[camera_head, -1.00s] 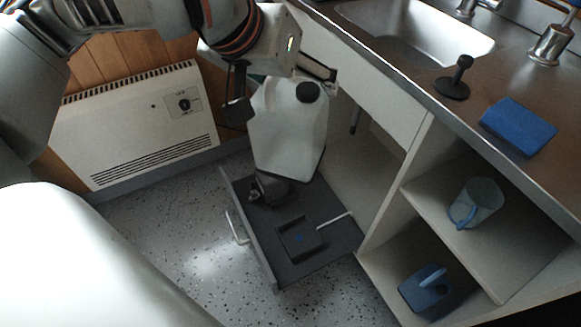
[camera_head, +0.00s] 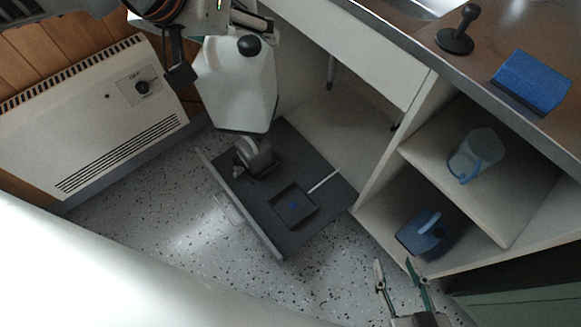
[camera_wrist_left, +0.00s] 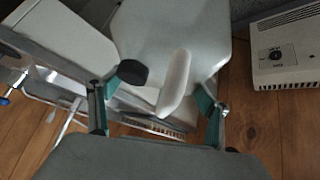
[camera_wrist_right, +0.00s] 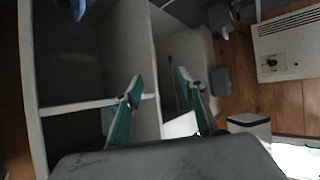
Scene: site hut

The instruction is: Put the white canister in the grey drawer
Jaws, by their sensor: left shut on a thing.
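The white canister (camera_head: 238,90), with a black cap, hangs upright from my left gripper (camera_head: 220,48) at the upper left of the head view. In the left wrist view the canister (camera_wrist_left: 185,28) fills the top, with its pale handle between the fingers. The grey drawer (camera_head: 243,213) stands pulled open below and in front of it. The canister's bottom appears over the drawer's back left part; its exact height is unclear. My right gripper (camera_head: 396,270) is open and empty at the bottom right, before the cabinet.
The drawer holds a dark grey object (camera_head: 262,162), a square tray (camera_head: 305,209) and a white rod (camera_head: 323,181). Open shelves (camera_head: 445,177) at right hold a clear jug (camera_head: 476,155) and a blue container (camera_head: 424,235). A heater (camera_head: 95,120) stands left.

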